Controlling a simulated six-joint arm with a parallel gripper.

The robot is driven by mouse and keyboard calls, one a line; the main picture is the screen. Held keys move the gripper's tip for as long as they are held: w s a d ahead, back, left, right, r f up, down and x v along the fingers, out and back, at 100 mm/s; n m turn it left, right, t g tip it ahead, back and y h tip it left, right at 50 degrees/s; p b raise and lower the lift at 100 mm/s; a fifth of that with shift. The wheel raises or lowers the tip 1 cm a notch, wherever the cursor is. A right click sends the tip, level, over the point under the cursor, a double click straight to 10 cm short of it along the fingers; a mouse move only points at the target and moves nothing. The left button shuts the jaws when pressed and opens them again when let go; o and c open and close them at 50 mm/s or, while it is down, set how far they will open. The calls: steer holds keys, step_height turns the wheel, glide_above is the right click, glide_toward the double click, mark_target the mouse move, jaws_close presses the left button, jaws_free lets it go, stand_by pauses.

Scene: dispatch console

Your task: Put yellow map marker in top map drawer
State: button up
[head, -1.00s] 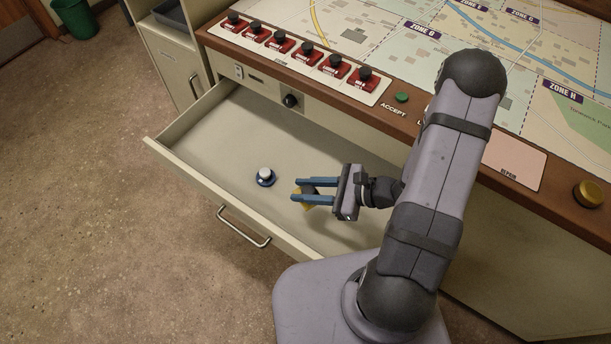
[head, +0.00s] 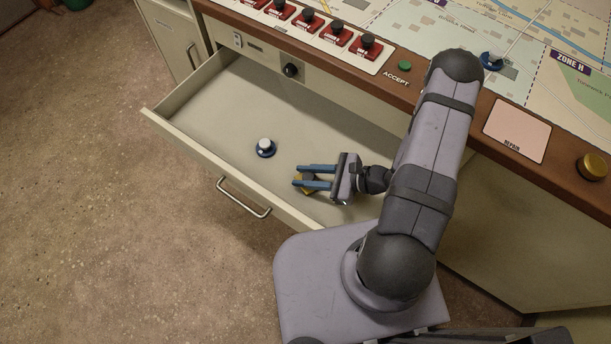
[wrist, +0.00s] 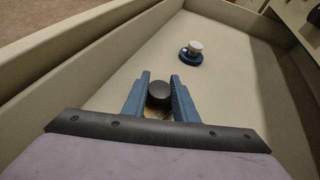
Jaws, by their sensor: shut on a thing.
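The yellow map marker (head: 301,184) has a yellow base and a dark knob, and is partly hidden by the fingers. My gripper (head: 316,176) is shut on it, low inside the open drawer. In the wrist view the marker's black knob (wrist: 159,95) sits between the two blue fingers (wrist: 158,88). I cannot tell whether the marker touches the drawer floor. The top map drawer (head: 215,110) is pulled out below the map table.
The drawer's front wall with its handle (head: 243,203) is close to my gripper. Red switches (head: 337,37), a green accept button (head: 404,66) and a yellow button (head: 592,166) line the console edge. Another blue marker (head: 491,60) is on the map. The drawer's left part is clear.

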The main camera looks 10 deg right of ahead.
steer(key=shift+f, duration=0.35)
steer(key=o, duration=1)
steer(key=shift+f, duration=0.1)
steer(key=shift+o, duration=0.2)
steer(key=shift+r, duration=0.2)
